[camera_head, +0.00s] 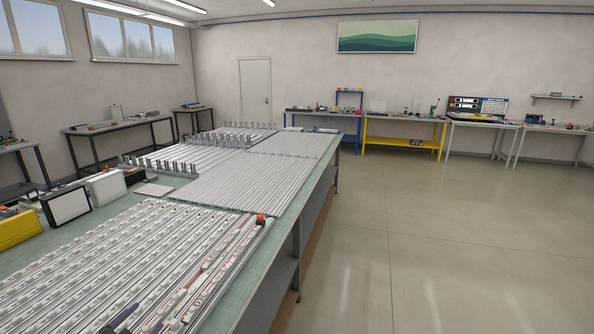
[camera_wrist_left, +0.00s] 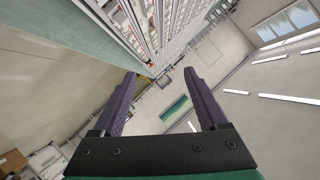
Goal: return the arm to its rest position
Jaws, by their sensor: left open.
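My left gripper (camera_wrist_left: 161,74) shows in the left wrist view with its two dark purple fingers wide apart and nothing between them. In the head view only a small dark part of the left gripper (camera_head: 121,318) shows at the bottom edge, over or beside the near white rails. Most of the left arm is out of the picture. My right gripper is in neither view.
A long green-topped workbench (camera_head: 260,262) carries rows of white rails and a small orange part (camera_head: 260,217). Light boxes (camera_head: 66,203) and a yellow case (camera_head: 18,230) stand at left. The floor (camera_head: 430,250) to the right is clear.

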